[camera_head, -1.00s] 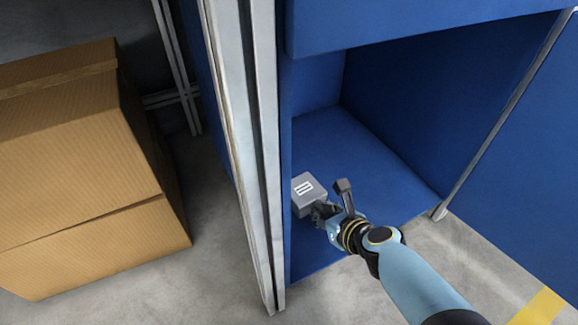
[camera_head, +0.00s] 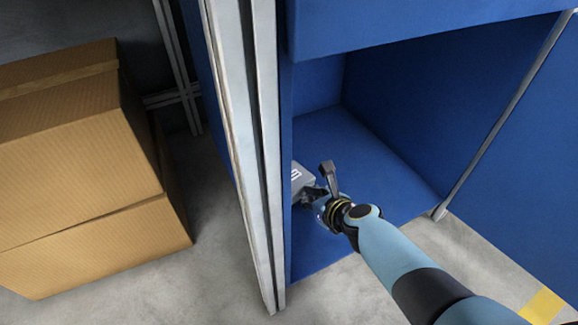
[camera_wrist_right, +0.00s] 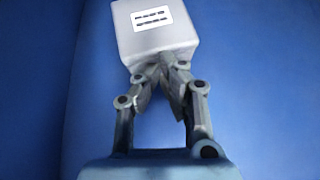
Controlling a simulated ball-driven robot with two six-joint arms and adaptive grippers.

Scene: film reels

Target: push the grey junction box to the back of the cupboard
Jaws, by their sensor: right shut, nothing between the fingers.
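The grey junction box (camera_head: 301,180) with a white label sits on the blue floor of the cupboard (camera_head: 372,165), close to its left wall. The upright post partly hides its left side in the head view. My right gripper (camera_head: 309,199) is inside the cupboard, on the front side of the box. In the right wrist view the box (camera_wrist_right: 155,42) lies just beyond the fingertips of my right gripper (camera_wrist_right: 160,72). The fingers are shut with nothing between them, and the tips appear to meet the box's near face. My left gripper is not in view.
A pale metal post (camera_head: 252,150) stands at the cupboard's left front edge. The blue floor behind and right of the box is clear. A large cardboard box (camera_head: 85,170) stands to the left, outside. A blue panel (camera_head: 520,150) bounds the right.

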